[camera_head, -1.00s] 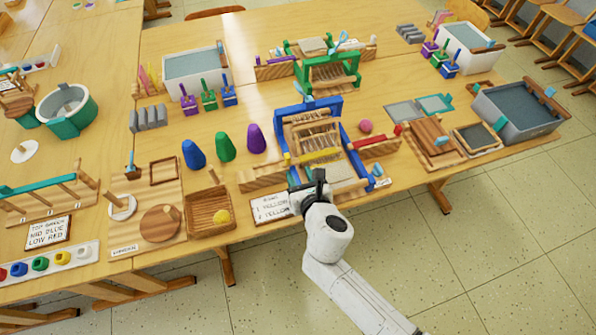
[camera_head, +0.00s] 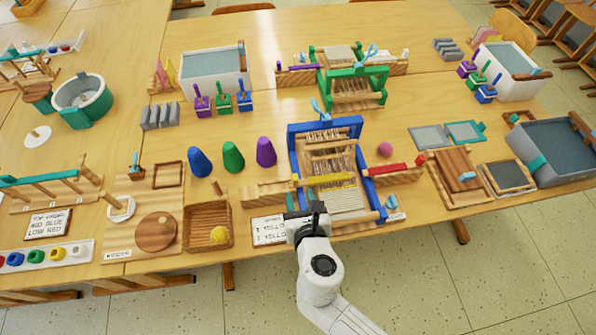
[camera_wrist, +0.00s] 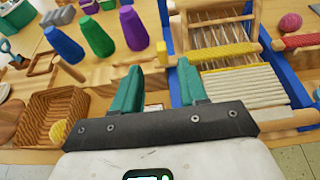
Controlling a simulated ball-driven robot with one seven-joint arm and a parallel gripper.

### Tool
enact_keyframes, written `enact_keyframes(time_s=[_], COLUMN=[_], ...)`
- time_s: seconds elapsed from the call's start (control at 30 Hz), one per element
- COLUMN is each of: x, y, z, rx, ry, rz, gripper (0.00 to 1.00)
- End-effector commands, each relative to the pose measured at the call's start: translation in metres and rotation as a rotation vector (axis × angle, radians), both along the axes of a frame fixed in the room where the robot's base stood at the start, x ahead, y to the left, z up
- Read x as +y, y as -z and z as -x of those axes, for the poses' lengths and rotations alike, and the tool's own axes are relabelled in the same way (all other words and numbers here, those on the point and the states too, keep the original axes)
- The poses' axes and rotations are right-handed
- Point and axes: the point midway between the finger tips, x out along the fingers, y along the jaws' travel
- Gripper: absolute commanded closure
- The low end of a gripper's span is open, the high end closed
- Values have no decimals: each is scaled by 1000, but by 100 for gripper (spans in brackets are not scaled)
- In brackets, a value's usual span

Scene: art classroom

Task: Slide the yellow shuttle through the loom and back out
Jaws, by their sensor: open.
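The yellow shuttle (camera_head: 330,180) lies across the blue-framed loom (camera_head: 355,132), among its threads. Its left end reaches the loom's left side, by a wooden block (camera_head: 262,195). In the wrist view the shuttle (camera_wrist: 225,52) lies just beyond and right of the right fingertip, apparently clear of it. My gripper (camera_head: 304,208) is at the loom's front left, over the table edge. Its two green fingers (camera_wrist: 158,72) are apart with nothing between them.
A red shuttle (camera_head: 395,169) rests on a wooden block right of the loom, near a pink ball (camera_head: 385,149). Left stand blue, green and purple cones (camera_head: 266,152) and a wooden tray (camera_head: 190,228) with a yellow ball. A text card (camera_head: 268,230) lies left of my gripper.

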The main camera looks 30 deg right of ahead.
Motion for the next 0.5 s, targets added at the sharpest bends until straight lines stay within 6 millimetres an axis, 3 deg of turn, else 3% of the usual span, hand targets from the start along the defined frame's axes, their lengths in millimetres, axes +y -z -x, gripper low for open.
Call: enact_keyframes(time_s=[0.3,0.5], x=[-18,-24], y=[22,31], z=[-52,-73], rx=[-1,0], ry=[2,1], rz=[1,-1], gripper=[57,57])
